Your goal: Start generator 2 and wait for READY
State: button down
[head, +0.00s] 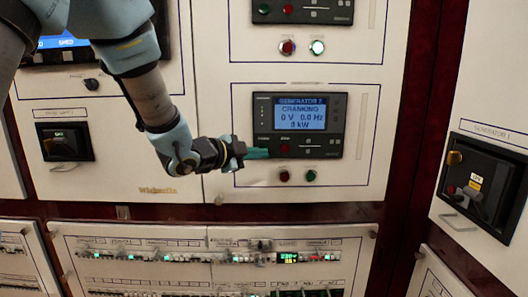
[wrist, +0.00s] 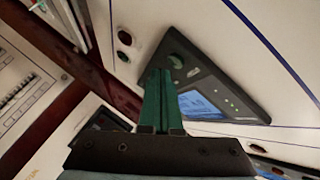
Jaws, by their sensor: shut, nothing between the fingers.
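The generator 2 controller (head: 298,125) is a dark unit on the white panel, and it also shows tilted in the wrist view (wrist: 230,107). Its blue screen (head: 300,112) reads GENERATOR 2, CRANKING, 0 V, 0.0 Hz, 0 kW. My gripper (head: 266,153) is shut and empty, with its green fingertips at the lower left of the controller. In the wrist view the fingers (wrist: 160,75) lie together near a green button (wrist: 175,62) on the controller; I cannot tell whether they touch it. A red lamp (head: 284,176) and a dark green lamp (head: 311,176) sit below the controller.
Another controller (head: 303,10) is above, with a red lamp (head: 287,47) and a lit green-white lamp (head: 317,47) under it. A breaker row (head: 215,257) runs below. The generator 1 breaker (head: 482,188) is on the right panel.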

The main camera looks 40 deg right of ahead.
jog(key=shift+a, duration=0.1)
jog(key=shift+s+a+b, duration=0.5)
jog(key=shift+s+a, duration=0.25)
jog(key=shift+s, duration=0.2)
jog(key=shift+s+a+b, duration=0.45)
jog(key=shift+s+a, duration=0.3)
jog(key=shift+s, duration=0.2)
